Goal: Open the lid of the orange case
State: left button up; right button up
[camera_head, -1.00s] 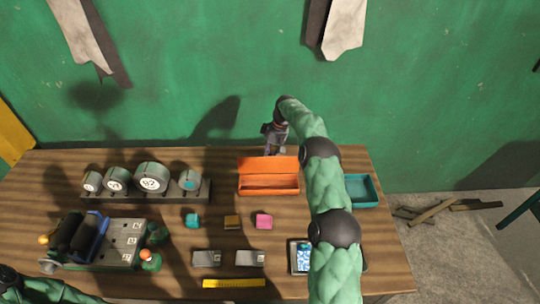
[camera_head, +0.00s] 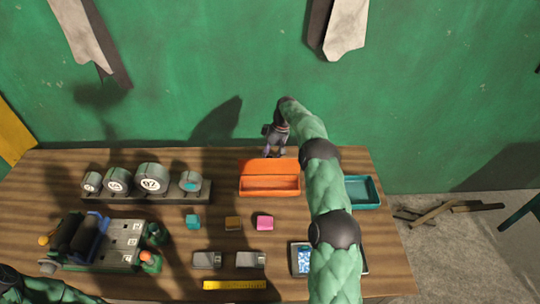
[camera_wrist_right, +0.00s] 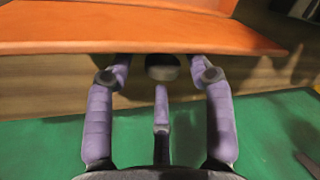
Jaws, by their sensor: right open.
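The orange case (camera_head: 269,194) stands at the back of the wooden table, right of centre. Its lid (camera_head: 268,166) is raised and leans back behind the open, empty-looking box. My right gripper (camera_head: 274,153) is open just behind the lid, pointing down, with its tips partly hidden. In the right wrist view the orange lid (camera_wrist_right: 130,35) crosses the top, and my open fingers (camera_wrist_right: 159,70) reach its edge with nothing held between them. Whether they touch it I cannot tell. Of my left arm only a green part shows at the bottom left; its gripper is out of view.
A teal tray (camera_head: 376,191) is right of the case, partly behind my right arm. A gauge rack (camera_head: 140,196) stands at left, with a wheeled cart model (camera_head: 115,245) before it. Small blocks, grey boxes and a yellow strip (camera_head: 235,285) lie in front. A green wall stands behind.

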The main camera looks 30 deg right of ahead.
jog(key=v, duration=1.1)
jog(key=shift+r, duration=0.35)
jog(key=shift+w+d, duration=0.15)
jog(key=c, duration=0.6)
jog(key=shift+w+f+m+p, duration=0.1)
jog(key=shift+w+m+p, duration=0.1)
jog(key=shift+m+p, duration=0.15)
grip_shut()
jog(key=w+f+m+h+p, duration=0.4)
jog(key=f+m, duration=0.4)
jog(key=f, duration=0.3)
jog(key=shift+w+a+f+p, duration=0.25)
jog(key=shift+w+p, duration=0.2)
jog(key=shift+w, duration=0.4)
